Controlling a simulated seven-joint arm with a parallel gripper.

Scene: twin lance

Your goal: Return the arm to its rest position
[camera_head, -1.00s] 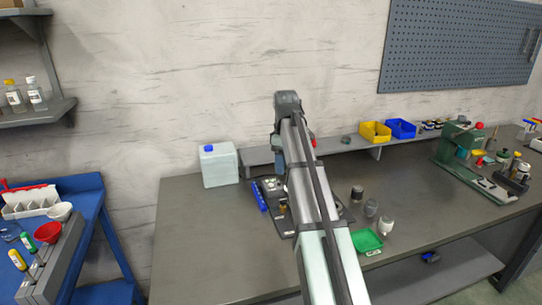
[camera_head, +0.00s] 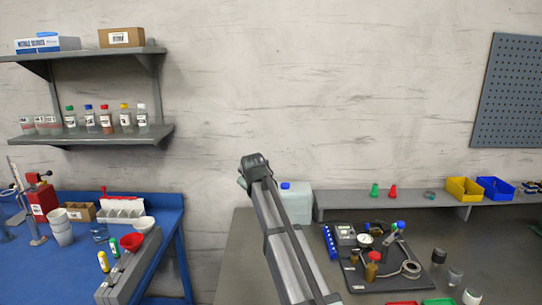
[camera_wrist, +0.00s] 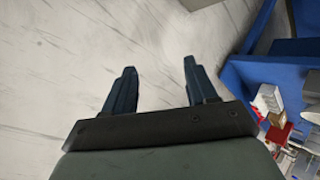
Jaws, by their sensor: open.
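My arm stretches up from the bottom middle of the head view, its far end raised in front of the pale wall near the white jug. The fingers are hidden there behind the wrist. In the wrist view my gripper (camera_wrist: 160,82) shows two dark fingers set well apart. Nothing is between them, and the wall lies beyond.
The grey table (camera_head: 235,280) carries a white jug (camera_head: 297,204) and a black mat (camera_head: 345,268) with instruments. A grey ledge (camera_head: 420,204) holds yellow (camera_head: 464,188) and blue bins (camera_head: 495,188). At left are a blue bench (camera_head: 180,215) and a wall shelf (camera_head: 90,135).

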